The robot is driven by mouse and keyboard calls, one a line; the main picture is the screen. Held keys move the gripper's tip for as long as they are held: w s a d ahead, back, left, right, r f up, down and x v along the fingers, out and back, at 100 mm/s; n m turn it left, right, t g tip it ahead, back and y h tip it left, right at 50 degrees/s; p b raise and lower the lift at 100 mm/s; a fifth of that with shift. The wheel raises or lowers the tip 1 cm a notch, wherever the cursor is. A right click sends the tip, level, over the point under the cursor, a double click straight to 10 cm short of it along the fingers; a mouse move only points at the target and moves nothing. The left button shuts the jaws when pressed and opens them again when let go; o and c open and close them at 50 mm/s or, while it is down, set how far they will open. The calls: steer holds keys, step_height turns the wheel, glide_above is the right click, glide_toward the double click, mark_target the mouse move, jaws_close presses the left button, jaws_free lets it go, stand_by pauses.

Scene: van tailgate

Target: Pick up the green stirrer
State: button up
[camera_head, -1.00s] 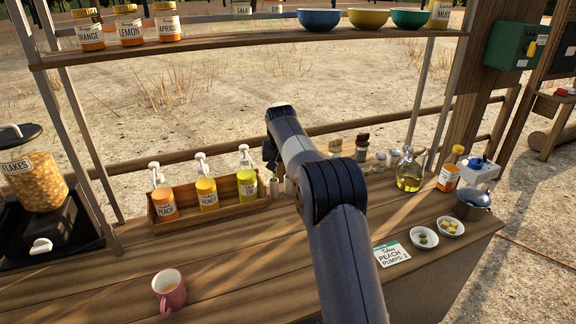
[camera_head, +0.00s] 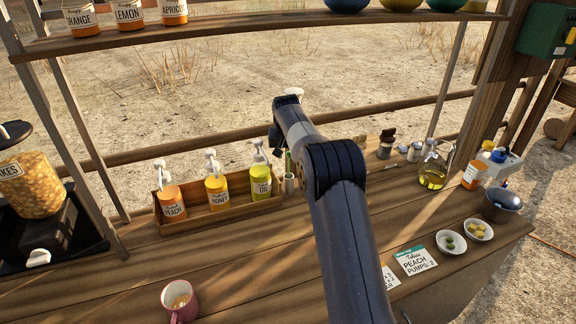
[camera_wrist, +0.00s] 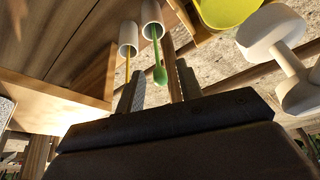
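The green stirrer (camera_wrist: 158,62) stands in a small white cup (camera_wrist: 152,14) in the wrist view, its rounded end pointing toward my gripper. It also shows thinly beside my arm in the head view (camera_head: 288,161), above its cup (camera_head: 289,184). My gripper (camera_wrist: 161,88) is open in the wrist view, with one finger on each side of the stirrer's rounded end. I cannot tell whether either finger touches it. A second white cup (camera_wrist: 128,36) with a yellow stirrer (camera_wrist: 128,66) is to the left in the wrist view. In the head view my arm hides most of the gripper.
A wooden rack with peach (camera_head: 170,198), honey (camera_head: 216,190) and oil (camera_head: 261,180) pump bottles stands left of the cup. A pink mug (camera_head: 180,302) is near the front. Several jars and an oil jug (camera_head: 433,174) stand right. A shelf (camera_head: 200,36) crosses above.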

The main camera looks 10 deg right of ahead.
steer(key=p+x, duration=0.2)
steer(key=x, duration=0.4)
steer(key=shift+s+f, duration=0.15)
steer(key=shift+f, duration=0.3)
steer(key=shift+d, duration=0.15)
steer(key=shift+c, duration=0.4)
jaws_close()
